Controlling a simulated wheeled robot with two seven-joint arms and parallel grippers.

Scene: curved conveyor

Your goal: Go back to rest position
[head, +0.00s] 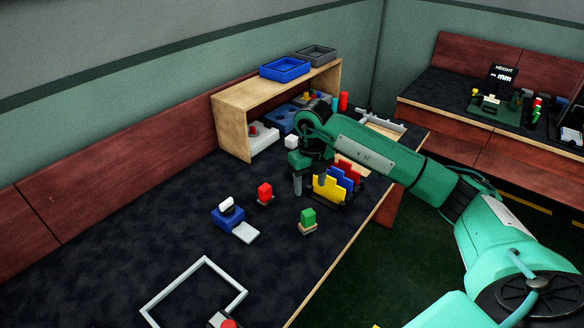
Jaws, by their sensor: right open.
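My right arm (375,158) reaches in from the right over the dark table. Its gripper (304,182) points down, open, just left of a rack of yellow, blue and red plates (333,187). I see nothing held in it. I cannot tell whether a finger touches the yellow plate. The forearm hides part of the table and shelf behind it. My left gripper is not in view.
A wooden shelf (232,128) with blue (284,69) and grey trays stands behind. A second workbench (450,90) is at the right.

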